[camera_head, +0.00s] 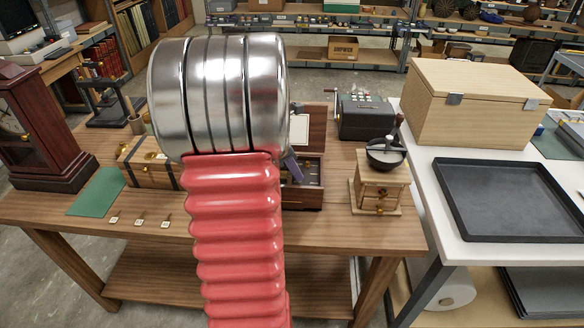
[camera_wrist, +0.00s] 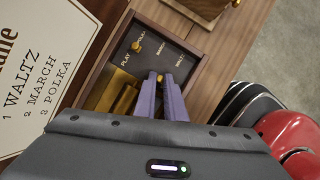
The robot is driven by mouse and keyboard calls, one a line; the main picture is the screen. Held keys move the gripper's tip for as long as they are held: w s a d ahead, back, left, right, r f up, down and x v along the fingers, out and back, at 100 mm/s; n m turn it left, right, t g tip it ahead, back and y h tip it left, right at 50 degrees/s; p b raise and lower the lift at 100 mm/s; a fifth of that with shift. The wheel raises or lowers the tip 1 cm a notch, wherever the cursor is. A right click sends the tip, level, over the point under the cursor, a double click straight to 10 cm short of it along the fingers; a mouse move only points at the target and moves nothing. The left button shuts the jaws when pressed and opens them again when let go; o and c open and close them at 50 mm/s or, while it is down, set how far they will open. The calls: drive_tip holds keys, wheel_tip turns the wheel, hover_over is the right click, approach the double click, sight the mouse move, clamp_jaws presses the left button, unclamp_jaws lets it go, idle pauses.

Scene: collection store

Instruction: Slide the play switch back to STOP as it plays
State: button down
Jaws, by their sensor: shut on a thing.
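The wooden music box (camera_head: 303,197) stands open on the brown table in the head view, partly hidden by my arm. In the wrist view its dark control plate (camera_wrist: 150,62) carries the labels PLAY, POLKA, MARCH and WALTZ. A small brass knob (camera_wrist: 136,46) stands by the POLKA label. My gripper (camera_wrist: 162,77) has its purple fingers close together on the plate, right of PLAY, shut on the play switch. The switch is mostly hidden between the fingertips. I cannot see a STOP label. A brass cylinder (camera_wrist: 125,99) lies left of the fingers.
A tune card (camera_wrist: 50,65) stands left of the plate in the wrist view. A coffee grinder (camera_head: 380,188) and a dark keyed machine (camera_head: 365,115) stand to the right. A brass-fitted wooden box (camera_head: 150,170) and a green mat (camera_head: 97,192) lie left of my arm.

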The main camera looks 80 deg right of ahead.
drive_tip(key=shift+a, duration=0.25)
drive_tip(key=c, duration=1.8)
unclamp_jaws()
drive_tip(key=v, duration=1.3)
drive_tip(key=shift+r, duration=0.4)
drive_tip(key=shift+w, duration=0.1)
